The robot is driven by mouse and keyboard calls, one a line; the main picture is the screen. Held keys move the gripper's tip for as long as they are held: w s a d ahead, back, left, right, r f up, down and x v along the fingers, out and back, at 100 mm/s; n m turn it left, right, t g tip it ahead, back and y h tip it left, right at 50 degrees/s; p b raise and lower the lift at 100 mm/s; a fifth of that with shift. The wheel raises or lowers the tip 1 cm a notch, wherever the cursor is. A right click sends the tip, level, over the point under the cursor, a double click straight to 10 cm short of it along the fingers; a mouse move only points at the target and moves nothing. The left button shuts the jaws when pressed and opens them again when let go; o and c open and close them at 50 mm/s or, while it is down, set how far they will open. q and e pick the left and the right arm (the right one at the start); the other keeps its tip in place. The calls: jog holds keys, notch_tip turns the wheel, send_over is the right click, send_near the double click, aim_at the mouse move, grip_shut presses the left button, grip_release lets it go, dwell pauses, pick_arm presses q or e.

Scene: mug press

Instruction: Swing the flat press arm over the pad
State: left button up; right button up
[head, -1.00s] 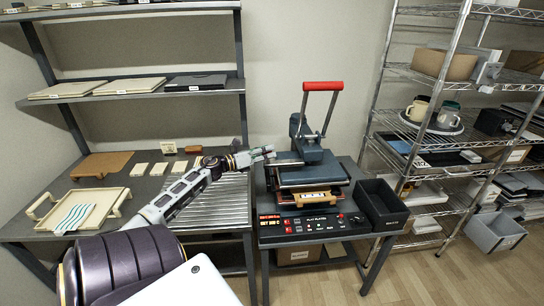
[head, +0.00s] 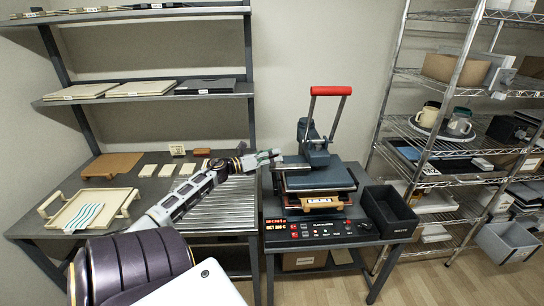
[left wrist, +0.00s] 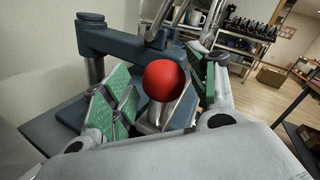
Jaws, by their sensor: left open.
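The dark blue flat press (head: 318,178) stands on the right-hand grey table, with a long red lever handle (head: 331,90) raised above it. Its flat upper plate appears to lie over the lower part, where a tan piece with a white label (head: 322,201) juts out in front. My left gripper (head: 268,157) is at the press's left side. In the left wrist view, a red ball knob (left wrist: 165,80) on a metal post is between the open, green-padded fingers of my left gripper (left wrist: 162,98). The blue press arm (left wrist: 125,42) is behind the knob. Contact cannot be told.
A control panel (head: 320,230) runs along the press's front. A black open bin (head: 389,212) stands to its right. A cream tray (head: 88,212) with striped strips is on the left table. A wire rack (head: 455,130) with mugs stands at the right.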

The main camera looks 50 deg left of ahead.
pick_arm(q)
jog(key=v, duration=1.2)
jog(key=shift+a, duration=0.1)
dwell(0.7)
jog(key=shift+f, duration=0.1)
